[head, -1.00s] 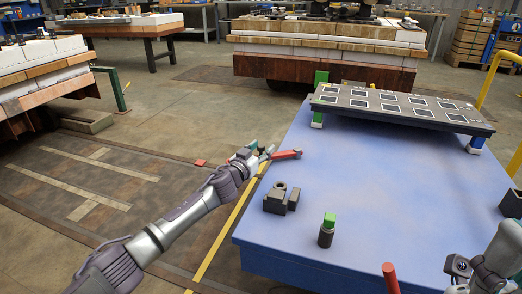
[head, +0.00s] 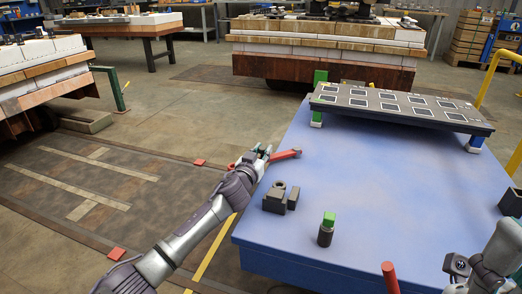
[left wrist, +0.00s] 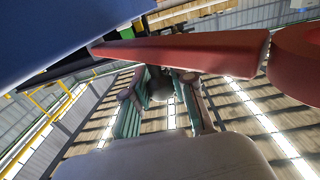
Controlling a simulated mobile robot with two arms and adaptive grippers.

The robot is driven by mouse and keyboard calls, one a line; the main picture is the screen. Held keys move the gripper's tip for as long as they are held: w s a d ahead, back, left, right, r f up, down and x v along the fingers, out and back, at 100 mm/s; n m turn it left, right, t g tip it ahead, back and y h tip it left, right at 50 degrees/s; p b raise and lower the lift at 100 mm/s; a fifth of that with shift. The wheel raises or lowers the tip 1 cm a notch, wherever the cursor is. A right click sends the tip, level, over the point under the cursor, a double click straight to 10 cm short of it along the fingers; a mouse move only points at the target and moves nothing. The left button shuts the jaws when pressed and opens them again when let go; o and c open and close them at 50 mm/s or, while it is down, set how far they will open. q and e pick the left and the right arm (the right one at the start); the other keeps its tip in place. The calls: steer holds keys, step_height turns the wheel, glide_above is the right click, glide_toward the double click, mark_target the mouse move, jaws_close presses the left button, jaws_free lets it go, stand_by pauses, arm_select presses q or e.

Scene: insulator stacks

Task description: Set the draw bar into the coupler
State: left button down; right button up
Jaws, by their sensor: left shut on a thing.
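A red bar (head: 286,154), which I take for the draw bar, is in the jaws of my left gripper (head: 266,154) above the blue table's left edge. The gripper is shut on one end, and the other end points right. In the left wrist view the red bar (left wrist: 180,50) runs across the upper part, with a rounded end at the right; the teal finger parts of the gripper (left wrist: 160,95) show below it. A dark grey block with a round opening (head: 275,197), probably the coupler, stands on the table nearer me, apart from the bar.
The blue table (head: 390,200) is mostly clear in the middle. A dark cylinder with a green top (head: 327,230) and a red post (head: 390,278) stand near the front. A raised dark panel (head: 400,106) fills the back. My right arm (head: 495,262) shows at lower right.

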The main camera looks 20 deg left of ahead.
arm_select(q)
steer(key=c, duration=0.9)
jaws_free()
steer(key=shift+c, duration=0.2)
steer(key=s, duration=1.2)
steer(key=shift+a, duration=0.4)
